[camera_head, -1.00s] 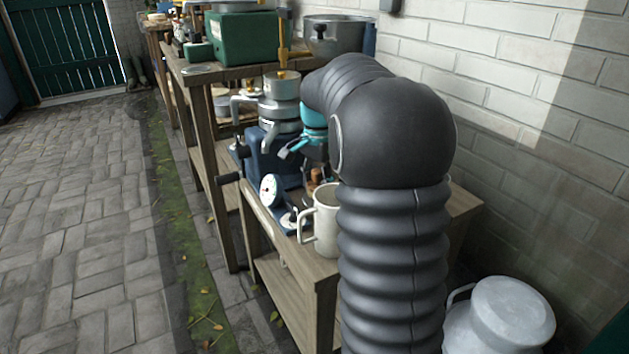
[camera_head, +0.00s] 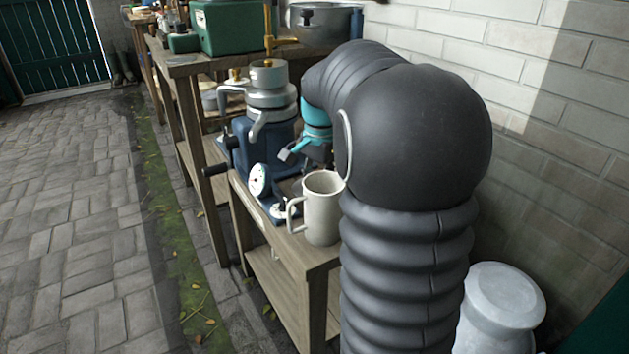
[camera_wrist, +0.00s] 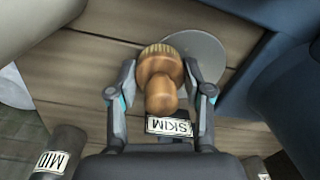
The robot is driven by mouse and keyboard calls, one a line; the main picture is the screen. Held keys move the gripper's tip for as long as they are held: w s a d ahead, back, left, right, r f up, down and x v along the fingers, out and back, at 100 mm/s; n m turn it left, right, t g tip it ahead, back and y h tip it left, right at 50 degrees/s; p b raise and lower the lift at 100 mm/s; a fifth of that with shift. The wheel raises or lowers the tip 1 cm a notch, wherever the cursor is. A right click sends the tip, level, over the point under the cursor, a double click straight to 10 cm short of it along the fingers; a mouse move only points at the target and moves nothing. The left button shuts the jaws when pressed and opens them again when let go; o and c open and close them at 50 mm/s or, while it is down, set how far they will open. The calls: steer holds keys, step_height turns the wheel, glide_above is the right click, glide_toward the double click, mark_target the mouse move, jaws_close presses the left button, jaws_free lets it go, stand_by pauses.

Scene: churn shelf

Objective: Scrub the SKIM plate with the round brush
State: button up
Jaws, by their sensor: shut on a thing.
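My gripper (camera_wrist: 161,92) is shut on the round brush (camera_wrist: 158,88), which has a turned wooden knob and a ring of tan bristles. The brush is between the two fingers in the wrist view. The grey round SKIM plate (camera_wrist: 207,55) lies on the wooden boards just behind and right of the brush, which hides part of its left side. I cannot tell whether bristles and plate touch. The SKIM label (camera_wrist: 170,127) shows just in front of the brush.
A blue machine with a metal top (camera_head: 265,140) stands on the bench, close beside the plate (camera_wrist: 285,75). A cream jug (camera_head: 321,210) stands at the bench's near end. A dark cylinder with a MID label (camera_wrist: 52,162) is at lower left. A milk can (camera_head: 498,305) stands at right.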

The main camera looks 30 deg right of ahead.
steer(key=shift+w+f, duration=0.1)
steer(key=shift+c, duration=0.4)
steer(key=shift+w+a+r+p, duration=0.1)
steer(key=shift+w+r+p, duration=0.05)
steer(key=shift+w+p, duration=1.15)
steer(key=shift+w+a+r+p, duration=0.1)
steer(key=shift+w+p, duration=0.9)
steer(key=shift+w, duration=0.6)
steer(key=shift+w+f, duration=0.1)
steer(key=shift+w, duration=0.2)
steer(key=shift+d+r+p, duration=0.1)
steer(key=shift+r+p, duration=0.8)
steer(key=shift+r, duration=2.15)
steer(key=shift+r, duration=1.5)
